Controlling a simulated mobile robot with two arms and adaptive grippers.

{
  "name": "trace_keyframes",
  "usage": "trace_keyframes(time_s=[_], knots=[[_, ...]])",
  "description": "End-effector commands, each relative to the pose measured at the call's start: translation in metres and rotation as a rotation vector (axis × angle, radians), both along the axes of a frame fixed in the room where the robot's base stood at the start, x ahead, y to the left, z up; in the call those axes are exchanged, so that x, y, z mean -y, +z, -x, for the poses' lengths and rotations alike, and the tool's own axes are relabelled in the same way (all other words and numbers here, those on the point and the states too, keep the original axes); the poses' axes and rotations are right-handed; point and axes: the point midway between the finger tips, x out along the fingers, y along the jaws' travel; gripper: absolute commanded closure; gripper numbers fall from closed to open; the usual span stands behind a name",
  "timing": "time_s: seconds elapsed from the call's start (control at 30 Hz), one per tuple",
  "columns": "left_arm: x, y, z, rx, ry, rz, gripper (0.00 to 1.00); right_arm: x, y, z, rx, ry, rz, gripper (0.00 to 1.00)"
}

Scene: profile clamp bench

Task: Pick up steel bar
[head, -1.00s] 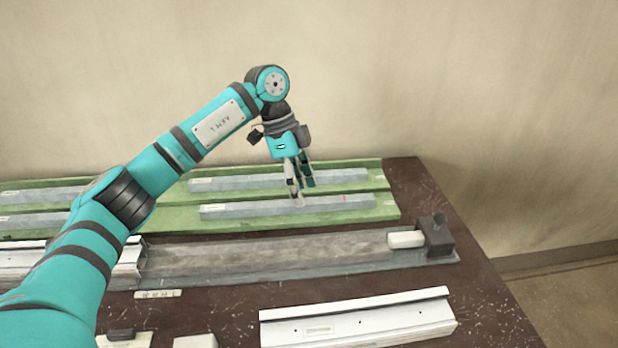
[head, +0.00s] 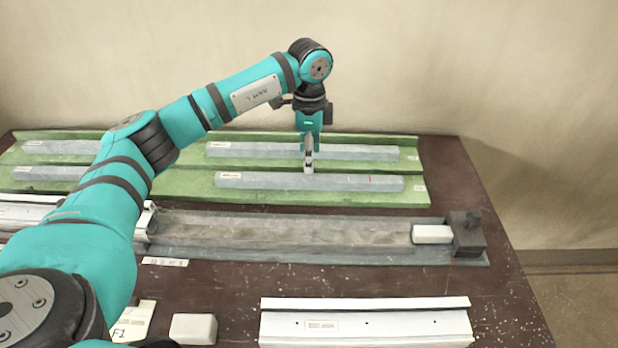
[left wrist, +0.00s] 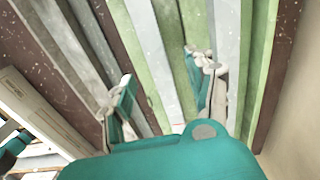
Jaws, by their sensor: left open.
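Several grey steel bars lie lengthwise on a green tray (head: 140,190) at the back of the bench. The front right bar (head: 260,181) has a label at its left end and a red mark near its right end. The back right bar (head: 250,150) lies behind it. My left gripper (head: 309,168) points down, open and empty, over the middle of the front right bar. In the left wrist view the open fingers (left wrist: 162,82) stand on either side of a grey bar (left wrist: 155,60). I cannot tell the exact height. My right gripper is not in view.
In front of the tray is a long grey channel (head: 280,235) with a white block (head: 431,234) and a dark clamp (head: 467,235) at its right end. A white rail (head: 400,325) and a small white block (head: 193,328) lie nearer. Bare brown bench shows between them.

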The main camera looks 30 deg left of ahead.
Motion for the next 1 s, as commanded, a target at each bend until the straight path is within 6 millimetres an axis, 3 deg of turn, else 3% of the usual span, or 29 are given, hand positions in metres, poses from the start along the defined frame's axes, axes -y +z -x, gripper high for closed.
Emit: trace_keyframes(time_s=[0.23,0.5,0.8,1.0], knots=[[0.0,-0.017,0.002,-0.003,0.0,-0.001,0.44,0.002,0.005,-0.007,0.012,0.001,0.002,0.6],[0.001,-0.055,0.005,-0.003,0.0,-0.001,0.44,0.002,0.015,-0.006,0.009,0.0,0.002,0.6],[0.001,-0.062,0.004,0.0,0.0,0.001,0.44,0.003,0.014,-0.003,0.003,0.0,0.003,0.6],[0.001,-0.062,0.004,0.0,0.0,0.0,0.68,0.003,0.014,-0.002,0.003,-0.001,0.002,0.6]])
